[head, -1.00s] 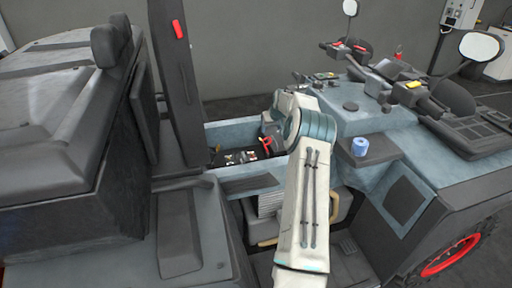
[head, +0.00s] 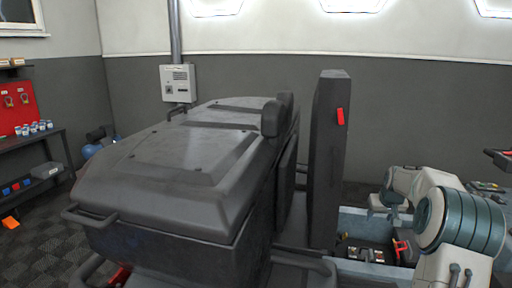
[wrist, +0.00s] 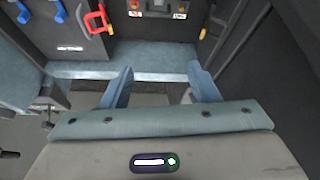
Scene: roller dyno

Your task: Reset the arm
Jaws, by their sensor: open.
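My gripper (wrist: 160,70) is open in the wrist view. Its two blue-grey fingers stand apart with nothing between them. They point toward a pale blue ledge (wrist: 160,55) of the vehicle and a dark compartment behind it. In the head view my arm comes in at the lower right, beside the vehicle's open bay. Its fingers cannot be made out clearly there. A red handle (wrist: 97,20) shows at the upper left of the wrist view and also in the bay in the head view (head: 402,248).
The vehicle's dark rear cover (head: 170,170) fills the middle of the head view. A tall dark panel (head: 328,160) stands left of my arm. A shelf (head: 35,141) with small cans is at the far left. A control box (head: 179,83) hangs on the wall.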

